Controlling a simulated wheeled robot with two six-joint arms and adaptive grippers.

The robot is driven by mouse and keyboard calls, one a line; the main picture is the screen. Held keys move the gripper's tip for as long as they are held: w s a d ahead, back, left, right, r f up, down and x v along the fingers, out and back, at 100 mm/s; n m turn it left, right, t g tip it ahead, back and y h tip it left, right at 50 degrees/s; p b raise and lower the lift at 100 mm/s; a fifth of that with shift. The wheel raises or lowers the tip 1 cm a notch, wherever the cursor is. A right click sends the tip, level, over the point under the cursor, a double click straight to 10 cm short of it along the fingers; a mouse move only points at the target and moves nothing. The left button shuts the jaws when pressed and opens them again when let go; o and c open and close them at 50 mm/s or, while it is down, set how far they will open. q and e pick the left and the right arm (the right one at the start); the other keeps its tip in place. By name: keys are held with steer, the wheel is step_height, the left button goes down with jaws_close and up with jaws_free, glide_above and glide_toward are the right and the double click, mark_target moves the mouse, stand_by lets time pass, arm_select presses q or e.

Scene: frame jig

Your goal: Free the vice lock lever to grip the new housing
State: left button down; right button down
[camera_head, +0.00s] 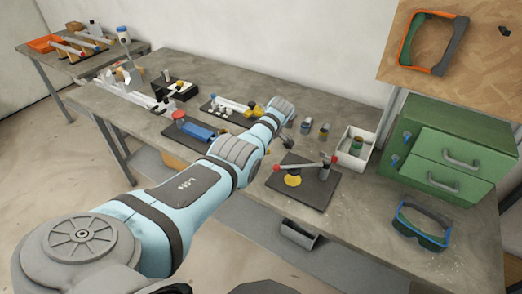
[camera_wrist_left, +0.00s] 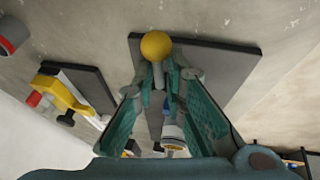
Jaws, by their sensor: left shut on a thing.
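The knob sits just beyond the fingertips, over a dark plate (camera_wrist_left: 215,65). In the head view my left arm reaches across the bench, and its gripper (camera_head: 287,138) is mostly hidden behind the wrist. A blue vice-like block (camera_head: 195,130) with a red knob (camera_head: 179,115) stands left of the arm. I cannot tell which part is the new housing. My right gripper is not in view.
A dark board (camera_head: 318,196) with a red-ended lever lies right of my arm. Small jars (camera_head: 306,125), a white bin (camera_head: 354,148), green drawers (camera_head: 455,145) and blue goggles (camera_head: 422,226) stand further right.

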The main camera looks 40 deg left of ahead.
arm_select(q)
steer(key=shift+s+d+f, duration=0.15)
steer(key=shift+d+f, duration=0.05)
steer(key=shift+f, duration=0.05)
steer(key=c, duration=1.8)
jaws_free()
steer(key=shift+c, duration=0.2)
steer(key=shift+o, duration=0.7)
steer(key=shift+r, duration=0.15)
steer(key=shift+d+r, duration=0.1)
steer(key=shift+r, duration=0.4)
steer(key=v, duration=1.1)
